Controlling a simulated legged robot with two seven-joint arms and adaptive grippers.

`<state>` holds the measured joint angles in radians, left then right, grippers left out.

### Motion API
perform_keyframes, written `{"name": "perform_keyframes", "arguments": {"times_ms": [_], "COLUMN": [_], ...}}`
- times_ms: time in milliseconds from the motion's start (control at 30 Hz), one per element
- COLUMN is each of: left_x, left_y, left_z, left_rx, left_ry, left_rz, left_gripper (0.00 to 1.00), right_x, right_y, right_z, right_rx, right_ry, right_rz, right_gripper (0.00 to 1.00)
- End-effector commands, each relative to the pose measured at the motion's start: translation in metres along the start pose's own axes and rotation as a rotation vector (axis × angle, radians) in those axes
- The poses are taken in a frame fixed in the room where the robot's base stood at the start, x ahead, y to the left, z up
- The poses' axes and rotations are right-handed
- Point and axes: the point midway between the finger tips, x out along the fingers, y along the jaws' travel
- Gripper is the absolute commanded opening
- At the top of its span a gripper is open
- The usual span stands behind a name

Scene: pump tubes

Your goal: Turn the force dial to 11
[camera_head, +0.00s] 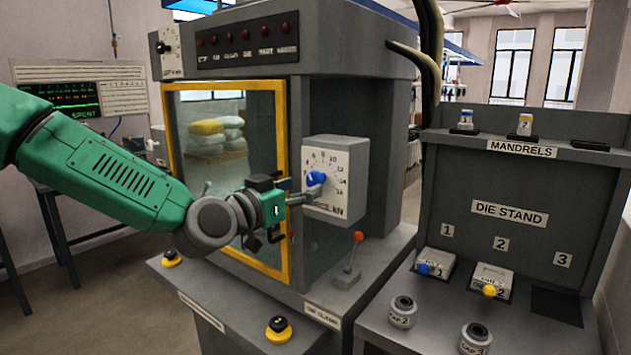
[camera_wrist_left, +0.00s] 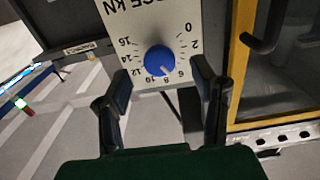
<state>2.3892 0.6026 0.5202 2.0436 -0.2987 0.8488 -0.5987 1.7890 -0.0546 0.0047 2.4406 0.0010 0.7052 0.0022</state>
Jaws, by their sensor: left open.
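The force dial is a blue round knob (camera_head: 316,178) on a white scale plate marked kN, on the side of a grey box. In the left wrist view the knob (camera_wrist_left: 158,60) sits amid numbers from 0 to 16. A small pale mark on its rim seems to face the 8 region; the exact value is hard to read. My left gripper (camera_head: 304,190) is close in front of the dial. In the left wrist view its open fingers (camera_wrist_left: 162,82) stand apart, either side of the knob's lower area, with nothing visibly held. My right gripper is not in view.
A yellow-framed door (camera_head: 283,190) is left of the dial box. A red-tipped lever (camera_head: 352,256) stands below it. The die stand (camera_head: 510,213) with blocks and caps is on the right. Black-and-yellow buttons (camera_head: 278,329) are on the front ledge.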

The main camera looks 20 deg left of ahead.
Motion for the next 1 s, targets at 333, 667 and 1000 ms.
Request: {"name": "perform_keyframes", "arguments": {"times_ms": [333, 667, 1000], "left_x": [0.046, 0.05, 0.05], "left_y": [0.0, 0.0, 0.0], "left_z": [0.0, 0.0, 0.0], "left_rx": [-0.001, -0.001, 0.001], "left_ry": [0.0, 0.0, 0.0], "left_rz": [0.0, 0.0, -0.001], "left_gripper": [0.53, 0.53, 0.0], "right_x": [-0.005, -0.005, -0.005], "right_y": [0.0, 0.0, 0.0], "right_z": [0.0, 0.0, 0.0], "right_rx": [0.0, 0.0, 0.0], "right_ry": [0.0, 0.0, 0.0], "right_rz": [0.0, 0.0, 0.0], "right_gripper": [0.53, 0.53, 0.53]}}
